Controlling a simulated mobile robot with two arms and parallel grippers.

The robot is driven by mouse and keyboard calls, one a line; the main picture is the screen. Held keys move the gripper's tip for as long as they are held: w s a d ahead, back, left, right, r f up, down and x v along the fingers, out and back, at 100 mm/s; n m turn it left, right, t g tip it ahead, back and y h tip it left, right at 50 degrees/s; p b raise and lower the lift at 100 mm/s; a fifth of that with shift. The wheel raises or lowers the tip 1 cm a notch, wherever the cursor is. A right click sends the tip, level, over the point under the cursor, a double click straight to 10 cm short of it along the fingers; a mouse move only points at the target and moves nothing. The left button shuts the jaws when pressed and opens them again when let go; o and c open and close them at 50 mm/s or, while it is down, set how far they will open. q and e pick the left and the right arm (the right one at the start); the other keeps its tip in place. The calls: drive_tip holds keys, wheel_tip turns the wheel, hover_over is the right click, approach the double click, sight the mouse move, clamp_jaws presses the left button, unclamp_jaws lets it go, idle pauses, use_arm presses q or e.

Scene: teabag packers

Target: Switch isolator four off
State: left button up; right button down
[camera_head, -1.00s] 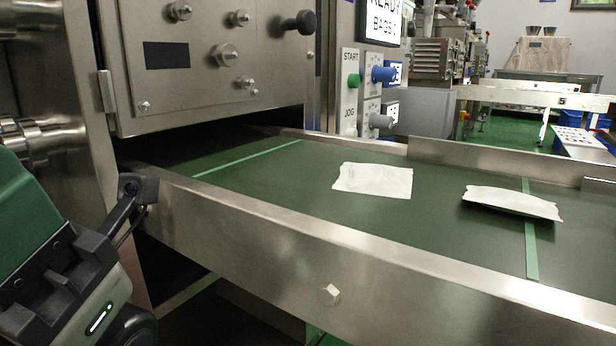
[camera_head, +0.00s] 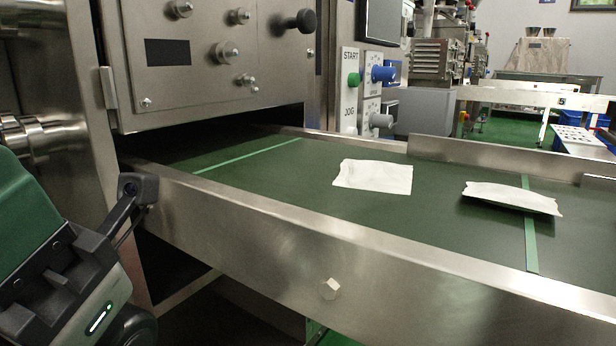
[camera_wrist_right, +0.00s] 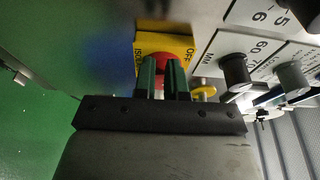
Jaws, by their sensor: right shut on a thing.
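In the right wrist view, a red rotary handle (camera_wrist_right: 160,58) sits on a yellow isolator plate (camera_wrist_right: 179,42). "OFF" is printed at the plate's right side and part of "ISOLATOR" at its left. No isolator number can be read. My right gripper (camera_wrist_right: 162,66) is shut on the red handle, one green finger on each side; the fingers hide part of it, so I cannot tell its exact angle. My left wrist, with its small camera, shows at the lower left of the head view, but its gripper fingers are out of frame.
Dark knobs (camera_wrist_right: 235,70) on a white labelled panel stand close right of my right gripper. In the head view, a green conveyor belt (camera_head: 290,190) carries two white packets (camera_head: 372,176). Behind it are a green START button (camera_head: 353,80) and a dark display (camera_head: 382,20).

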drive_tip(key=shift+a+f, duration=0.35)
drive_tip(key=shift+f, duration=0.2)
drive_tip(key=p+v, duration=0.1)
drive_tip(key=v, duration=0.1)
drive_tip(key=p+v, duration=0.2)
drive_tip(key=v, duration=0.1)
drive_tip(key=shift+d+p, duration=0.4)
drive_tip(key=shift+d, duration=0.25)
